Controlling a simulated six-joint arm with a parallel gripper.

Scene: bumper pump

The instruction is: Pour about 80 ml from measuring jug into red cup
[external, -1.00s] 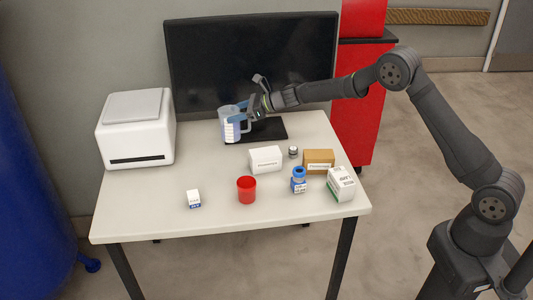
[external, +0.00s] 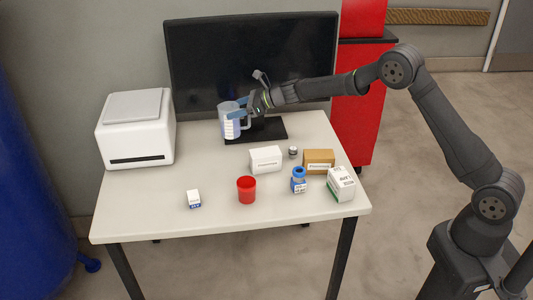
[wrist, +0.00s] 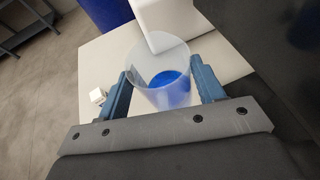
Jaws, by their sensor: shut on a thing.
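The measuring jug (external: 229,122) is a clear jug with a white scale, at the back of the table in front of the monitor. My gripper (external: 239,110) is shut on it from the right. In the wrist view the jug (wrist: 160,95) sits between my two blue fingers (wrist: 162,93), with blue liquid in its lower part. It looks close to upright. Whether its base touches the table is hard to tell. The red cup (external: 246,190) stands upright near the table's front middle, apart from the jug; its inside is too small to read for liquid.
A white printer (external: 136,130) stands left and a monitor (external: 250,65) behind. A white box (external: 265,159), a brown box (external: 318,161), a blue-capped bottle (external: 298,181) and a green-white box (external: 340,184) stand right. A small box (external: 193,199) is left of the cup.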

